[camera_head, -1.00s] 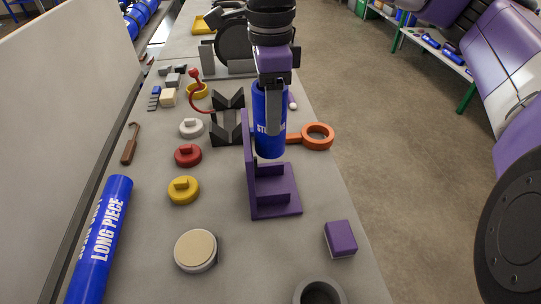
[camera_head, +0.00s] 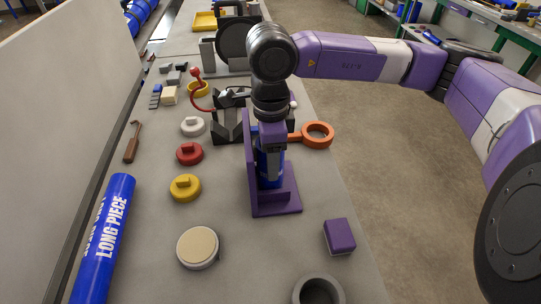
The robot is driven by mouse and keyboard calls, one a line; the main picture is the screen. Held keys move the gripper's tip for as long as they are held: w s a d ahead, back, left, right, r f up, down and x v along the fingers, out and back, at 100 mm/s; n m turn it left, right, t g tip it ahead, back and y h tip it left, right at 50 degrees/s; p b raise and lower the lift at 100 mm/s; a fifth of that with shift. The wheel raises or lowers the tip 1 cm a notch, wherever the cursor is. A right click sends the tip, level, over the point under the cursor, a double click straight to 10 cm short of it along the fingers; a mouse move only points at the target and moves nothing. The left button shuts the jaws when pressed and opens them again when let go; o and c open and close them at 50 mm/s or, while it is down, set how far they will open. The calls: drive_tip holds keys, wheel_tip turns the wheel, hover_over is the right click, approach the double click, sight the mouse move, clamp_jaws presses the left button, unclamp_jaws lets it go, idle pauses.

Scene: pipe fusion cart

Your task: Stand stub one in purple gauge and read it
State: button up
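The blue stub (camera_head: 270,170) stands upright within the purple gauge (camera_head: 288,197), against its tall back plate. Its lower end is low between the gauge's short walls; whether it touches the base I cannot tell. My gripper (camera_head: 271,150) is over the stub from above, its fingers around the stub's upper part. It seems shut on the stub, which is mostly covered by the gripper. Any reading on the gauge is not visible from here.
An orange ring tool (camera_head: 318,134) lies right of the gauge, a purple block (camera_head: 340,237) front right, and a dark grey cup (camera_head: 318,290) at the front.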

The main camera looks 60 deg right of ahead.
drive_tip(key=shift+f, duration=0.1)
drive_tip(key=o, duration=1.6)
wheel_tip(320, 180, up, 12)
drive_tip(key=shift+r+b, duration=0.15)
drive_tip(key=shift+b, duration=0.35)
